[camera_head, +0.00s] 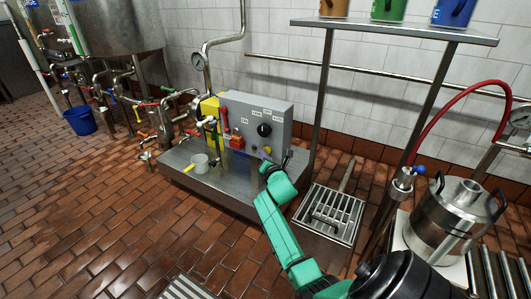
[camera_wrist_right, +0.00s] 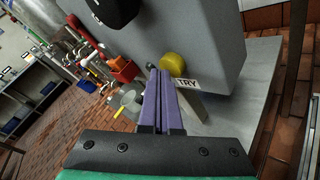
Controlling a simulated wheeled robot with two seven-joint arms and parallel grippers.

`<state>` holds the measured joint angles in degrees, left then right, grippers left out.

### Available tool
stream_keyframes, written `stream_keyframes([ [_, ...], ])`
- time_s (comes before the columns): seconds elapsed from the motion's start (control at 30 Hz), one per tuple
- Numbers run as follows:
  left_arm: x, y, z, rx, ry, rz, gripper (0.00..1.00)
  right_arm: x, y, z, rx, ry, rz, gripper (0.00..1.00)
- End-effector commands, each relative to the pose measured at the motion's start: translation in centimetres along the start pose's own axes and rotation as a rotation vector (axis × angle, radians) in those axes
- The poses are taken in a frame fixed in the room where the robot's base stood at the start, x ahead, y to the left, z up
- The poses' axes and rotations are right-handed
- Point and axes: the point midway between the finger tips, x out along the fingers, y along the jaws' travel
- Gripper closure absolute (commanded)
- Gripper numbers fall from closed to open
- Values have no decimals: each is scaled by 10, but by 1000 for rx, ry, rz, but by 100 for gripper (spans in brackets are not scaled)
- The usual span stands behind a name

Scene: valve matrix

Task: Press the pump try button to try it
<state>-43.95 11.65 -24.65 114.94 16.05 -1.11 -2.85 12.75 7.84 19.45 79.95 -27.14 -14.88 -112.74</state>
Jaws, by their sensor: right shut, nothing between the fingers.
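A grey control box (camera_head: 258,118) stands on a low steel platform (camera_head: 221,187) by the tiled wall. My right gripper (camera_head: 266,160) is shut and empty. In the right wrist view, its purple fingers (camera_wrist_right: 162,80) reach up close below the button; I cannot tell if they touch it. My left gripper is not in view.
A floor grate (camera_head: 331,213) lies right of the platform. A steel keg (camera_head: 459,215) with a red hose stands at right. A blue bucket (camera_head: 80,120) is far left.

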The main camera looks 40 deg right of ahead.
Motion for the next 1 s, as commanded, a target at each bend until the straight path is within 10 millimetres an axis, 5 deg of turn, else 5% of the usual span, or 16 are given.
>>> stream_keyframes([
  [1.0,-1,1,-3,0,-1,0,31,-11,8,-8,0,0,0,100],
])
